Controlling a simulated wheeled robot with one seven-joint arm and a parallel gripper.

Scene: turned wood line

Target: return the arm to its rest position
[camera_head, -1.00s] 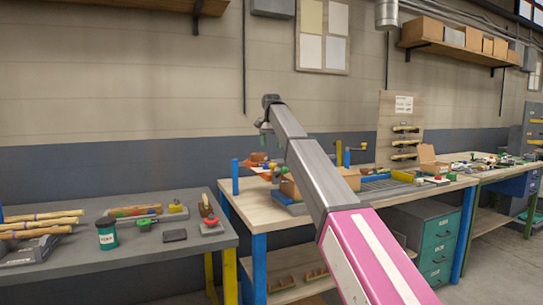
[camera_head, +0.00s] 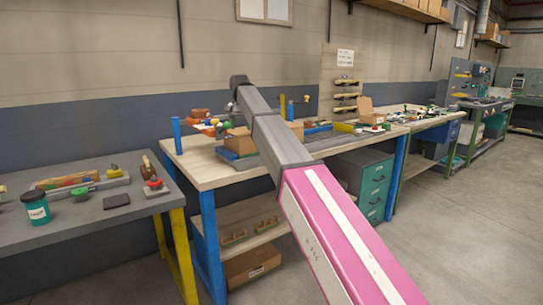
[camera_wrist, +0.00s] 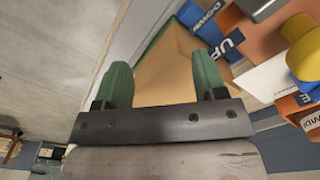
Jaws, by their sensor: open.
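My arm stretches from the lower right of the head view up to the left, over the light wooden workbench (camera_head: 203,172). Its far end shows dark near the wall, and the gripper's fingers cannot be made out there. In the wrist view my gripper (camera_wrist: 160,78) has two green fingers standing well apart, with nothing held between them. Behind the fingers is a tan, open box-like surface (camera_wrist: 172,62) with a green edge.
A grey table (camera_head: 95,225) with a teal jar (camera_head: 36,208) stands left. A green drawer cabinet (camera_head: 374,185) stands under the bench. Floor at right is clear.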

